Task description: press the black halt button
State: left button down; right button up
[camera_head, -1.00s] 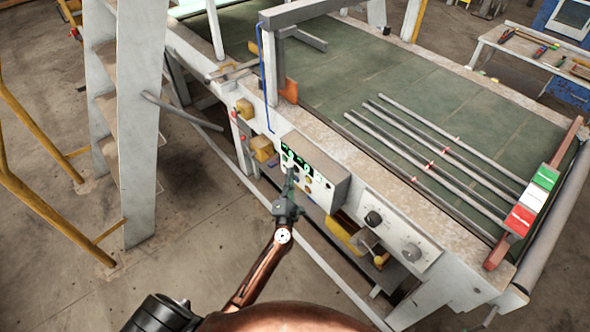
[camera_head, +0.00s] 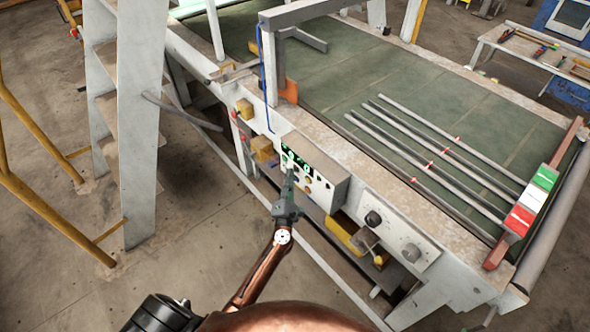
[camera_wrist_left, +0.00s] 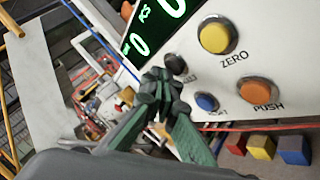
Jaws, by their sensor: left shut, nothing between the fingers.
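The control panel (camera_head: 328,185) is a pale box on the side of the machine. In the left wrist view its face (camera_wrist_left: 225,78) carries a black button (camera_wrist_left: 176,64), with a label below it that is mostly covered. My left gripper (camera_head: 290,178) is in front of the panel's left part, shut and empty. In the left wrist view its fingertips (camera_wrist_left: 163,84) are just below and left of the black button and overlap its edge. I cannot tell whether they touch it. My right gripper is not in view.
A yellow ZERO button (camera_wrist_left: 214,35), an orange PUSH button (camera_wrist_left: 257,91) and a blue button (camera_wrist_left: 207,102) are nearby on the panel. A green digit display (camera_wrist_left: 150,30) is at upper left. A second box with dark knobs (camera_head: 373,219) is to the right.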

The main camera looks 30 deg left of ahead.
pick_arm(q)
jog(key=shift+s+a, duration=0.15)
jog(key=shift+s, duration=0.25)
jog(key=s, duration=0.1)
jog(key=s+a, duration=0.1)
jog(key=s, duration=0.1)
jog(key=s+a+p, duration=0.1)
jog(key=shift+s, duration=0.3)
jog(key=shift+f, duration=0.1)
dwell(0.7)
